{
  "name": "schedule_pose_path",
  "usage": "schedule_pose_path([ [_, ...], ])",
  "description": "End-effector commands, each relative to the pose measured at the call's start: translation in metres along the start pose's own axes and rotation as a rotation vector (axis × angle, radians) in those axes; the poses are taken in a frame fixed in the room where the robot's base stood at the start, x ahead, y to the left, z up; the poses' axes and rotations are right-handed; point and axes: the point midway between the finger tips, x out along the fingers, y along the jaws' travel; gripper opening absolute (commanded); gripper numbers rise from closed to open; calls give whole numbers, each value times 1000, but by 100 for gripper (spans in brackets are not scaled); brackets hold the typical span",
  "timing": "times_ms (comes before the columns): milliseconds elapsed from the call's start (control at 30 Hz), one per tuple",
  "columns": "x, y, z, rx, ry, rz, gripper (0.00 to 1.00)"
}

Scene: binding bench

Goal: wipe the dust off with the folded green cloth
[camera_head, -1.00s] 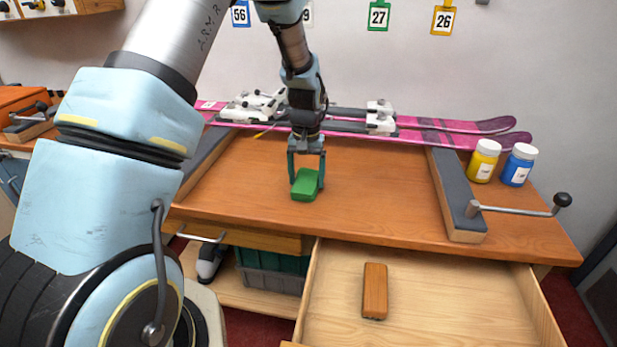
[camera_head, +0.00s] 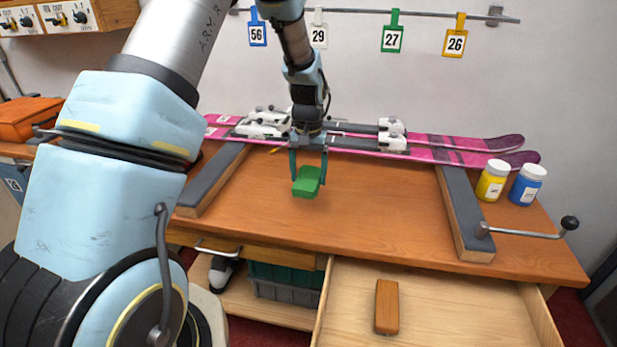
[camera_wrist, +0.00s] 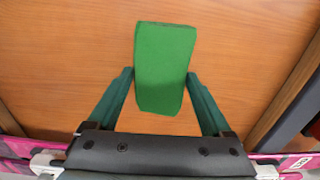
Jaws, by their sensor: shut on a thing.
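The folded green cloth (camera_head: 307,182) is a small thick green block held between the fingers of my gripper (camera_head: 308,170), over the middle left of the wooden bench top (camera_head: 370,215). In the wrist view the cloth (camera_wrist: 164,62) sits between the two dark green fingertips of my gripper (camera_wrist: 160,82) and reaches out past them. My gripper is shut on it. Whether the cloth touches the bench top or hangs just above it I cannot tell. I cannot make out any dust on the visible bench top.
Pink skis (camera_head: 455,145) lie across the back of the bench. Yellow (camera_head: 492,183) and blue (camera_head: 526,188) jars stand at the right, near a crank handle (camera_head: 525,234). An open drawer (camera_head: 450,310) juts out in front, holding a wooden block (camera_head: 387,306). The bench middle is clear.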

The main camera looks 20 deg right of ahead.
Motion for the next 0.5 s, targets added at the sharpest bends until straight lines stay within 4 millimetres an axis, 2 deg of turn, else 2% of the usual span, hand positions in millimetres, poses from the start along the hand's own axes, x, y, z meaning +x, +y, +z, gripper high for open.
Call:
schedule_pose_path([
  [33,-9,0,-1,0,1,0,32],
  [167,-17,-1,-1,-1,1,0,32],
  [500,-18,-1,-1,0,1,0,32],
])
